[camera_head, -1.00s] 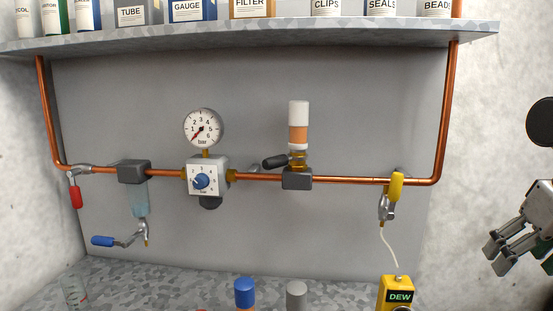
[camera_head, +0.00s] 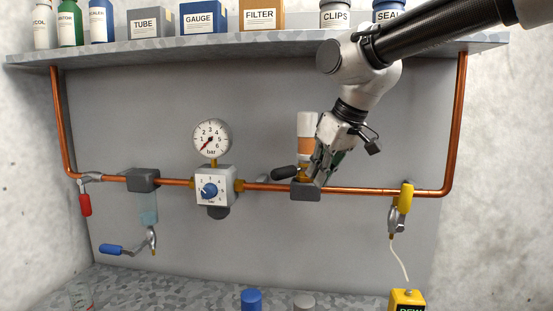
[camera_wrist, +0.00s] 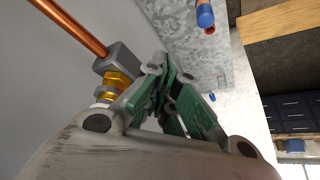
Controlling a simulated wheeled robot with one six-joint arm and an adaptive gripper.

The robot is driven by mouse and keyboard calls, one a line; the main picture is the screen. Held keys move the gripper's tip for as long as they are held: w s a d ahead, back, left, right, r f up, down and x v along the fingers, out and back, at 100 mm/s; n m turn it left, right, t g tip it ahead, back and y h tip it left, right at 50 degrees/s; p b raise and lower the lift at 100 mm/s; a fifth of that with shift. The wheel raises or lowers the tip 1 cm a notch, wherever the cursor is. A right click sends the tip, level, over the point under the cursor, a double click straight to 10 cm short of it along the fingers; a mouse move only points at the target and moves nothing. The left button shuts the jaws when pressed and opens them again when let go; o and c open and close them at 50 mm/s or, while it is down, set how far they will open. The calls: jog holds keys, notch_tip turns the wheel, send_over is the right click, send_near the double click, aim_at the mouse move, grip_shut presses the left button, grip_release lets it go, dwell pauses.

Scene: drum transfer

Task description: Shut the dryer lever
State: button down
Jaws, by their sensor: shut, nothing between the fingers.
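The dryer (camera_head: 307,130) is a white and orange cartridge standing upright over a dark grey block (camera_head: 306,190) on the copper pipe. Its black-handled lever (camera_head: 285,173) points left, close to horizontal, at the brass neck under the cartridge. My gripper (camera_head: 320,176) is shut and empty. It points down just right of the cartridge and hides part of its right side. The lever handle is on the other side of the neck from my fingers. In the wrist view the block (camera_wrist: 123,60) and brass neck (camera_wrist: 116,82) are left of my fingers (camera_wrist: 165,68); I cannot make out the lever there.
The regulator (camera_head: 212,188) and its gauge (camera_head: 211,138) are left of the dryer. A shelf (camera_head: 250,48) with containers runs above. The back panel between shelf and pipe is mostly bare.

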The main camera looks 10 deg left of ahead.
aim_at(284, 168)
jog(key=shift+n+t+y, duration=0.3)
jog(key=shift+n+y, duration=0.1)
jog(key=shift+y, duration=0.2)
jog(key=a+r, duration=0.1)
jog(key=a, duration=0.1)
jog(key=w+a+r, duration=0.1)
jog(key=a, duration=0.1)
jog(key=w+a+r, duration=0.1)
jog(key=a, duration=0.1)
jog(key=shift+w+r, duration=0.2)
jog(key=shift+r, duration=0.2)
jog(key=shift+t+y, duration=0.6)
jog(key=r, duration=0.1)
jog(key=w+a+r, duration=0.1)
jog(key=r, duration=0.1)
jog(key=w+r, duration=0.1)
jog(key=r, duration=0.1)
jog(key=shift+a+r, duration=0.15)
jog(key=shift+a, duration=0.25)
jog(key=shift+w+a+r, duration=0.15)
jog(key=shift+a+r, duration=0.1)
jog(key=x, duration=1)
jog(key=s+d, duration=0.2)
jog(key=d, duration=0.1)
jog(key=shift+s+d+f, duration=0.1)
jog(key=shift+s+f, duration=0.2)
